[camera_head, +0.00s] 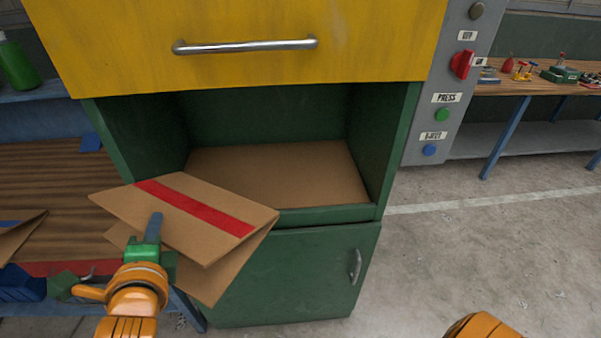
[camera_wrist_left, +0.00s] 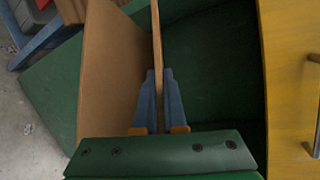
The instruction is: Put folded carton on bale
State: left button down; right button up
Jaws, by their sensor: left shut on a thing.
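The folded carton (camera_head: 215,198) is brown with a red stripe and has a lower flap hanging beneath its upper panel. My left gripper (camera_head: 153,228) is shut on its near edge and holds it tilted in front of the press opening. In the left wrist view, the gripper's blue-grey fingers (camera_wrist_left: 159,90) pinch a thin edge of the carton (camera_wrist_left: 157,35). The bale (camera_head: 290,175) shows as a flat brown surface inside the green chamber, with the carton apart from it and partly covering the near left side. My right gripper is out of view.
The yellow door (camera_head: 250,75) is raised above the opening. A green sill (camera_head: 330,214) edges the chamber's front. A control panel (camera_head: 440,105) stands to the right. Another carton (camera_head: 18,235) lies on the left bench. The right floor is clear.

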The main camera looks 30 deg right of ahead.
aim_at(313, 169)
jog(key=i+j+z, duration=0.2)
jog(key=z, duration=0.2)
jog(key=i+j+z, duration=0.2)
jog(key=z, duration=0.2)
jog(key=i+j+z, duration=0.15)
jog(key=j+z, duration=0.3)
jog(key=i+j+z, duration=0.1)
jog(key=j+z, duration=0.15)
jog(key=z, duration=0.15)
